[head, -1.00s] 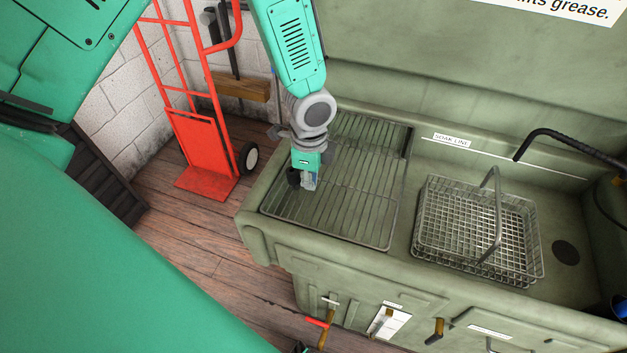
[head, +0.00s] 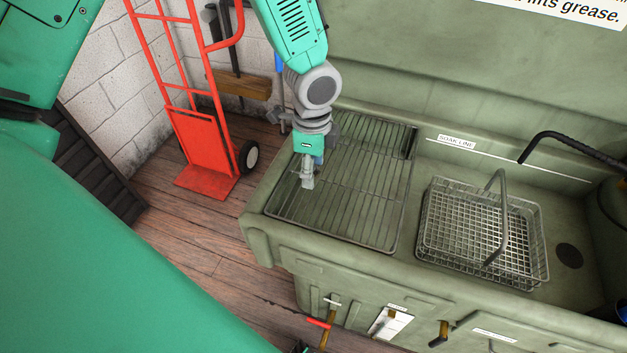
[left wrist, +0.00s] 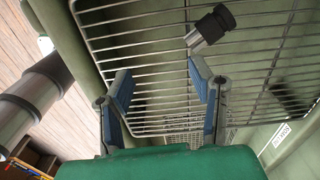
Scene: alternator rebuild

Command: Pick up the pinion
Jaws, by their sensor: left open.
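The pinion (left wrist: 210,29), a short part with a black end and a bright metal end, shows in the left wrist view on the wire rack (left wrist: 270,53). It is apart from my left gripper (left wrist: 161,80), beyond the fingertips and nearer the right-hand finger. The gripper is open and empty, its two blue-padded fingers spread over the rack. In the head view the left gripper (head: 308,180) points down over the left part of the rack (head: 340,240). I cannot make out the pinion there. My right gripper is not in view.
A wire basket (head: 428,236) with a raised handle stands in the green sink (head: 575,225) to the right. A black hose (head: 580,142) arches beyond it. A red hand truck (head: 198,145) stands on the wooden floor to the left. Much of the rack is clear.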

